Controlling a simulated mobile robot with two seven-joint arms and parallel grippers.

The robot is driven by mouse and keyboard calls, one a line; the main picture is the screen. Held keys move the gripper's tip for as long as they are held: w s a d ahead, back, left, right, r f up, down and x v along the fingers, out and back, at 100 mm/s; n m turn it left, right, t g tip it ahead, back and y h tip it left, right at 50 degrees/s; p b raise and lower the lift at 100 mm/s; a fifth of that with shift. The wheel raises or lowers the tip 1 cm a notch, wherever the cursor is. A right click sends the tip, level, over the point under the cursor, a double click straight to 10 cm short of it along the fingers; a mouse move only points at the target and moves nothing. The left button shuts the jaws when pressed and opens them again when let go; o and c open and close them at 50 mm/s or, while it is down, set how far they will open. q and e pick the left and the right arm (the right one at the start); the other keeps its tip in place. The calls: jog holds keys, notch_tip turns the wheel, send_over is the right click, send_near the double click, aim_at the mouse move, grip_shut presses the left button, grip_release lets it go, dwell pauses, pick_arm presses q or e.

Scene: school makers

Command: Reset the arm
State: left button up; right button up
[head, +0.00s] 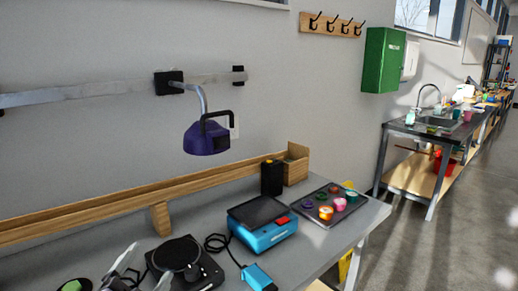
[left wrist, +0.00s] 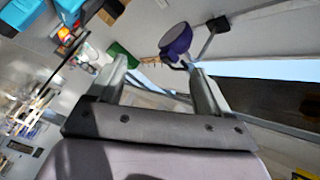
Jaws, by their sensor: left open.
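My left gripper (head: 142,268) shows at the bottom left of the head view, its two pale fingers apart over the front part of the workbench (head: 215,188). A black round device (head: 176,252) on the bench is close beside it in the picture; I cannot tell the gap. In the left wrist view the gripper (left wrist: 160,76) is open, with nothing between its fingers. That view is tilted, and the purple lamp-like hood (left wrist: 176,40) shows beyond the fingertips. My right gripper is in neither view.
On the bench are a blue device (head: 266,240) with a black top, a black container (head: 271,178) and a dark tray (head: 314,216) of small coloured pots. A purple hood (head: 205,140) hangs above. Open floor (head: 420,240) lies to the right.

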pick_arm(q)
jog(key=s+a+f+n+g+y, duration=0.35)
jog(key=s+f+n+g, duration=0.35)
jog(key=f, duration=0.4)
jog(key=s+f+n+g+h, duration=0.1)
jog(key=s+f+g, duration=0.3)
jog(key=s, duration=0.5)
jog(key=s+f+n+g+h, duration=0.1)
jog(key=s+f+g, duration=0.3)
jog(key=s, duration=0.4)
jog(key=w+d+f+t+h+b, duration=0.1)
jog(key=w+d+f+t, duration=0.1)
jog(key=f, duration=0.4)
jog(key=w+d+f+t+b, duration=0.1)
jog(key=w+f+t, duration=0.2)
jog(key=f+t, duration=0.2)
jog(key=shift+w+d+f+h+b, duration=0.35)
jog(key=shift+w+f, duration=0.05)
jog(key=shift+f, duration=0.05)
